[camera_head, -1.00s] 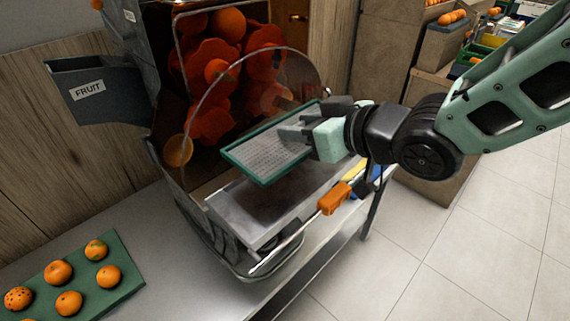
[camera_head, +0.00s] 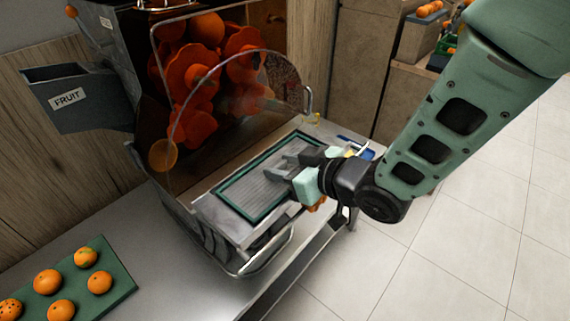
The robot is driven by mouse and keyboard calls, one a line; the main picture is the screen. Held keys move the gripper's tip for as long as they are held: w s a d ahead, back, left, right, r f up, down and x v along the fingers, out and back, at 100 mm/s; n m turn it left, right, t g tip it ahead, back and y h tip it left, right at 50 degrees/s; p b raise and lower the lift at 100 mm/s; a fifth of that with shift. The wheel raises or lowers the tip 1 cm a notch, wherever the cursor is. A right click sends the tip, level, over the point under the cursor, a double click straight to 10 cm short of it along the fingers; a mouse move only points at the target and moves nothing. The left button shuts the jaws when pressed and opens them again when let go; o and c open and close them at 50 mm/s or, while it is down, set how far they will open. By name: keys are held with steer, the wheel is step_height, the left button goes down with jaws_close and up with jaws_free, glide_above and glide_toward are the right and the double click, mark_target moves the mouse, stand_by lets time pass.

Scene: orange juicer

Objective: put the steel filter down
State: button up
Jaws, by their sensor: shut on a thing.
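The steel filter (camera_head: 248,193) is a flat mesh tray with a dark green rim. It lies low over the metal ledge (camera_head: 212,214) at the front of the juicer; whether it rests fully on the ledge I cannot tell. My gripper (camera_head: 282,166) reaches in from the right and is shut on the filter at its right part. The exact contact of the fingertips is hard to make out.
The juicer's clear cover (camera_head: 225,115) and red pressing parts (camera_head: 190,125) stand just behind the filter. A green mat (camera_head: 115,283) with several oranges lies at the lower left. A grey fruit chute (camera_head: 75,95) juts out at left. The steel counter (camera_head: 190,285) is clear in front.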

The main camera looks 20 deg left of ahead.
steer(key=shift+f, duration=0.15)
steer(key=o, duration=1)
steer(key=shift+r, duration=0.25)
steer(key=b+v, duration=0.2)
steer(key=v, duration=1)
steer(key=shift+s+b, duration=0.1)
steer(key=shift+b, duration=0.3)
